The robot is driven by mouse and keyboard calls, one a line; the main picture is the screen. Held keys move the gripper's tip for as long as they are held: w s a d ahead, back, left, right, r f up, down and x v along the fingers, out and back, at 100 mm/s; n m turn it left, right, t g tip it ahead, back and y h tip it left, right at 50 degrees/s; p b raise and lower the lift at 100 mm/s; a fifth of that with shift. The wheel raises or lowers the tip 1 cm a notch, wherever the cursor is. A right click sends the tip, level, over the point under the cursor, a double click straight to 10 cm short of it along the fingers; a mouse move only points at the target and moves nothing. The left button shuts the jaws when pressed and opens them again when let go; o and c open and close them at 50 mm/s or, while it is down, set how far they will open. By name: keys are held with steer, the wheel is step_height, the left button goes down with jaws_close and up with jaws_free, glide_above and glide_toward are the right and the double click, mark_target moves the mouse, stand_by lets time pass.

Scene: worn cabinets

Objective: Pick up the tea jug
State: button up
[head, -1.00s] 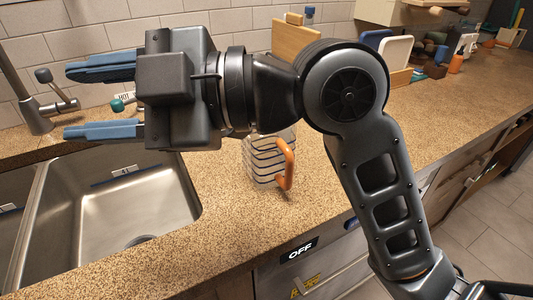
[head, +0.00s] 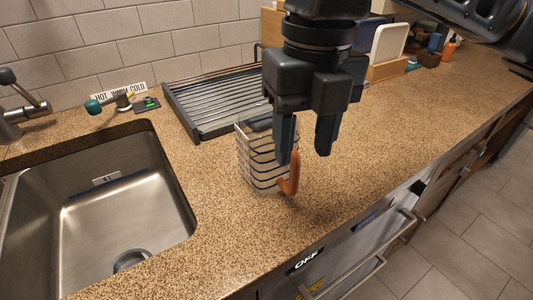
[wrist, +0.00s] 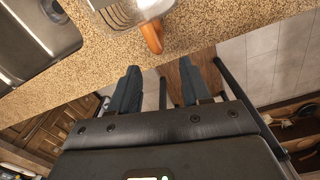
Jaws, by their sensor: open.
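The tea jug (head: 258,165) stands upright on the speckled counter, right of the sink. It is clear with dark stripes and has an orange handle (head: 290,174) on its right side. In the wrist view the jug (wrist: 122,13) is at the top edge, partly cut off, with its handle (wrist: 152,37) pointing down toward the fingers. My gripper (head: 304,158) points down with its blue fingers open and empty. In the head view the fingers overlap the jug's upper right and the handle top. The wrist view shows the handle beyond the fingertips, not between them.
A metal sink (head: 110,210) lies left of the jug. A slatted drying rack (head: 215,100) stands behind it. Wooden and white boards (head: 388,42) stand at the back right. The counter right of the jug is clear; its front edge is near.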

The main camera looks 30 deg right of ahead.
mark_target(292, 197)
steer(key=f, duration=0.2)
steer(key=w+f, duration=0.1)
steer(key=f, duration=0.5)
steer(key=shift+w+d, duration=0.15)
steer(key=shift+w, duration=0.05)
steer(key=shift+r, duration=0.1)
jaws_close()
